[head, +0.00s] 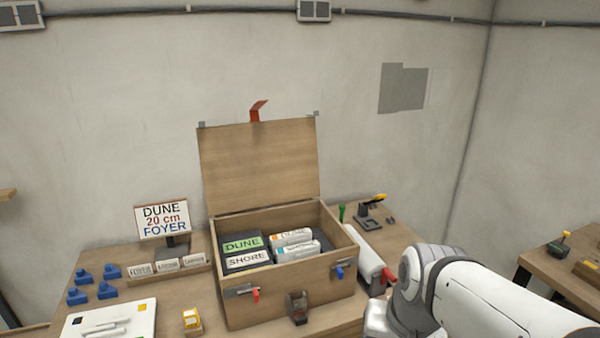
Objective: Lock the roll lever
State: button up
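A white roll (362,255) lies on the workbench to the right of the wooden box. A small red lever (388,275) shows at its near right end, close to my arm. I take this to be the roll lever; it is too small to tell whether it is locked. My white arm fills the lower right and hides the area just beyond the lever. My gripper is not in view.
A black clamp-like tool with a yellow handle (376,199) stands behind the roll. A sign (162,219), blue pieces and a white board (112,320) occupy the left.

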aim_at(342, 208)
jog(key=i, duration=1.1)
jog(key=u, duration=0.05)
